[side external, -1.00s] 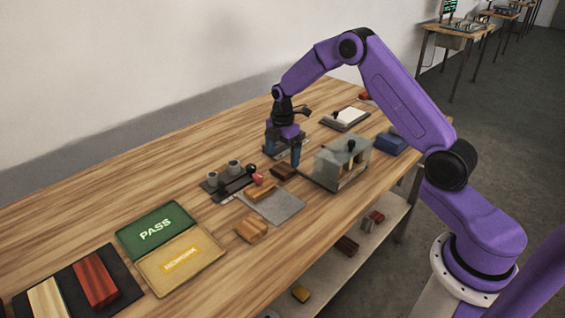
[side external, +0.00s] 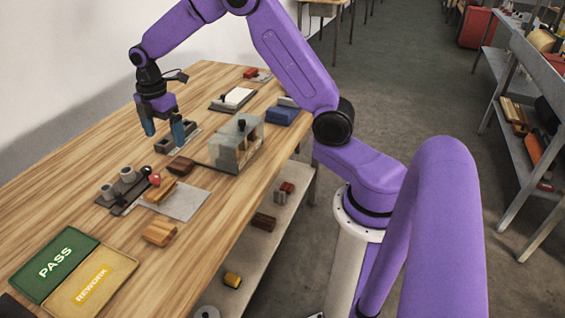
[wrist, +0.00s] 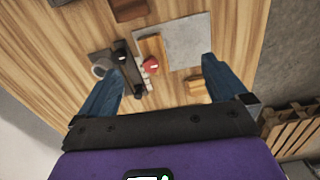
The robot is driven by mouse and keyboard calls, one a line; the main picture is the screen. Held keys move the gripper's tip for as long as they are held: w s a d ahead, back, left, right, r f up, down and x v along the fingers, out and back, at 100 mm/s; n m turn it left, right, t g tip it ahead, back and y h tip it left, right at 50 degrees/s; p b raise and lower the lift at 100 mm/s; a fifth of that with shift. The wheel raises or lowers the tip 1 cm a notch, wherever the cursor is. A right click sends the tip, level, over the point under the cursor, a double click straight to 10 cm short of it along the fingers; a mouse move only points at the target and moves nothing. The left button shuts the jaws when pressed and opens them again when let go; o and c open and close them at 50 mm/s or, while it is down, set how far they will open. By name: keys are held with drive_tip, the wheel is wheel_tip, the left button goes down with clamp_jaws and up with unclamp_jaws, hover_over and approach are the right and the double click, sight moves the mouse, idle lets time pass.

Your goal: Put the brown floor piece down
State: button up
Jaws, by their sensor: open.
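A dark brown block (side external: 180,165), the brownest piece on the table, lies flat on the bare wood, in front of a dark fixture (side external: 175,140). A dark brown piece also shows at the top edge of the wrist view (wrist: 128,9), partly cut off. My gripper (side external: 162,140) is open with its blue fingers spread, above the table behind the block and close to the dark fixture. In the wrist view nothing is held between my fingers (wrist: 165,75).
A grey mat (side external: 188,206) carries a tan wood block (side external: 160,192) beside a black fixture (side external: 122,198) with grey cups and a red knob. A clear-sided box (side external: 232,150) stands to the right. Green PASS (side external: 52,262) and yellow REWORK (side external: 112,275) trays lie at the front left.

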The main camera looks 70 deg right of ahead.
drive_tip(key=s+a+r+m, duration=0.1)
drive_tip(key=s+a+r, duration=0.3)
drive_tip(key=s+a, duration=0.45)
drive_tip(key=s+d+m, duration=0.3)
drive_tip(key=s, duration=2.5)
drive_tip(key=shift+m, duration=0.3)
